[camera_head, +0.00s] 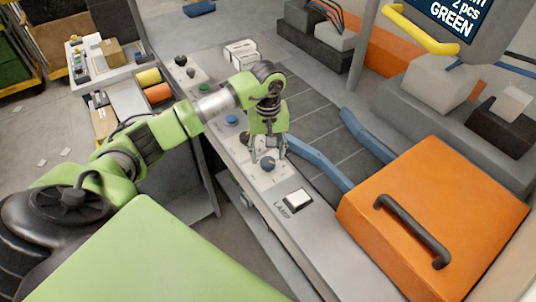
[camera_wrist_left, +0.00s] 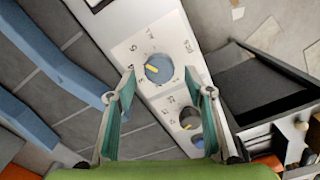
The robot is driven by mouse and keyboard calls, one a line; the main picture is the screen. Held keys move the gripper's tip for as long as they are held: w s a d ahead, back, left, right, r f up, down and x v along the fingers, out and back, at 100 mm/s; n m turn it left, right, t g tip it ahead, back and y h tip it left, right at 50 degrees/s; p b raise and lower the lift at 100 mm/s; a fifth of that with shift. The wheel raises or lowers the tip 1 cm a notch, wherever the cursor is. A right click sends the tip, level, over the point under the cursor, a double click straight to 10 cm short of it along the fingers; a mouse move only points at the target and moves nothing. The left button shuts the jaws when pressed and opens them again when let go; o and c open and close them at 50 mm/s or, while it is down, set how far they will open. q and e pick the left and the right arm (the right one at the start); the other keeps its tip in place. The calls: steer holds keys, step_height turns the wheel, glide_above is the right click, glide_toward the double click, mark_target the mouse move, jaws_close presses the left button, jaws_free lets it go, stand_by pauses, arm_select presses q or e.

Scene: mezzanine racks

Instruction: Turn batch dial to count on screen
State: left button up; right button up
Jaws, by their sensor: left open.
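The screen (camera_head: 455,18) at the top right of the head view is cut off. Its readable text is "2 pcs" and "GREEN". A blue dial (camera_head: 267,164) sits on a white plate on the grey console, just behind the lamp button. In the left wrist view the blue dial (camera_wrist_left: 158,69) has a yellow pointer towards the upper left; the marks around it are too small to read surely. My left gripper (camera_head: 268,157) is open and points down over this dial. In the wrist view its fingertips (camera_wrist_left: 160,72) are either side of the dial; contact cannot be told. My right gripper is not in view.
A second, dark dial (camera_wrist_left: 190,118) with a yellow pointer is close by. The white button (camera_head: 297,199) is marked LAMP. A blue button (camera_head: 231,119) and a green button (camera_head: 203,87) are farther along the console. An orange box (camera_head: 440,215) with a black handle stands right.

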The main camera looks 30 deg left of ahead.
arm_select(q)
steer(key=shift+f, duration=1.2)
steer(key=c, duration=1.1)
